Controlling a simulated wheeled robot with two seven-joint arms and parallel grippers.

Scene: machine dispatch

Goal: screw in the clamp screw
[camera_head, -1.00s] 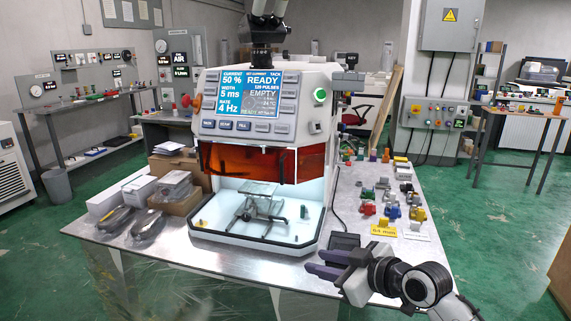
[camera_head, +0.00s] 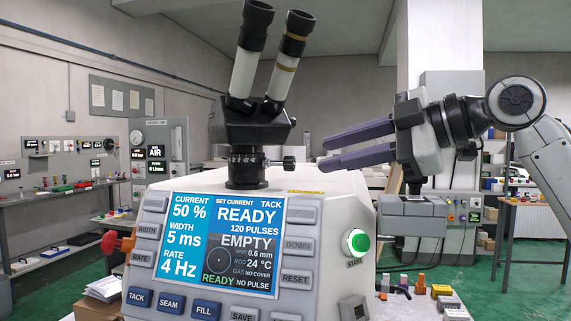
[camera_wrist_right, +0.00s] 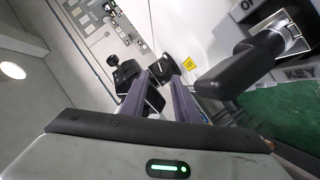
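The clamp screw (camera_head: 289,163) is a small dark knob on a thin shaft. It sticks out to the right from the collar of the black microscope post (camera_head: 246,166) on top of the welding machine (camera_head: 330,215). My right gripper (camera_head: 325,153) is raised right of the post. Its two purple fingers point left at about the screw's height, with their tips apart from it in the picture. The gripper is open, with nothing seen between the fingers. In the right wrist view, dark parts (camera_wrist_right: 181,67) show beyond the fingertips; I cannot tell which is the screw. My left gripper is out of view.
The microscope eyepieces (camera_head: 268,50) rise above the post. A grey block (camera_head: 412,215) with a dark stem stands below my right gripper. A large black handle (camera_wrist_right: 240,70) beside a KEY label is close on the right in the wrist view. A yellow label (camera_head: 305,192) lies near the screw.

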